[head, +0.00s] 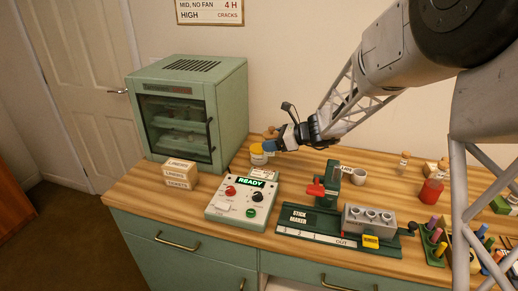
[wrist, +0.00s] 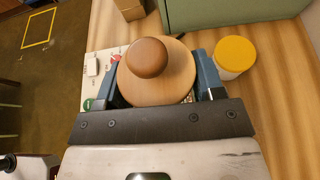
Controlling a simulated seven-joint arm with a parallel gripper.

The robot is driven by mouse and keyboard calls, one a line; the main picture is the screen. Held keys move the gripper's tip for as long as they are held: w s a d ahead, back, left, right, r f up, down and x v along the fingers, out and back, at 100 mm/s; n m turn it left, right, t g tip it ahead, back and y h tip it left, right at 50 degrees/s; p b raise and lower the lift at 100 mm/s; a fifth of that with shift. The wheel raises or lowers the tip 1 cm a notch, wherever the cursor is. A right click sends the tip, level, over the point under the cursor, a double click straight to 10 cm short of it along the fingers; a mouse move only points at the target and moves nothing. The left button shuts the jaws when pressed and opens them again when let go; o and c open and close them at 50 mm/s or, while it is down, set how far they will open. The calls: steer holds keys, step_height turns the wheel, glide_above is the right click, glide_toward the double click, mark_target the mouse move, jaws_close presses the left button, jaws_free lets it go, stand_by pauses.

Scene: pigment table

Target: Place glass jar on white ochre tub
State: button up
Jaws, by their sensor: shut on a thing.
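My gripper (wrist: 153,83) is shut on a round, light wooden top with a brown knob (wrist: 147,57), which I take to be the lid of the glass jar. The glass below it is hidden. In the head view my gripper (head: 282,144) is above the table's back, right of the green cabinet, with the tan top (head: 270,133) just showing. The white ochre tub (head: 258,158) stands at the cabinet's right side with its yellow lid on. In the wrist view the tub (wrist: 235,54) is just right of the right finger, beside the held top.
The green cabinet (head: 190,109) stands close to the tub. A control box (head: 241,201) showing READY and a stick maker (head: 330,221) are nearer the front.

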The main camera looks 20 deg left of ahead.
steer(key=shift+s+a, duration=0.4)
steer(key=shift+s, duration=0.2)
steer(key=shift+w, duration=0.1)
glide_above(259, 148)
steer(key=shift+w+f, duration=0.1)
steer(key=shift+f, duration=0.65)
steer(key=shift+f, duration=1.75)
steer(key=shift+f, duration=0.1)
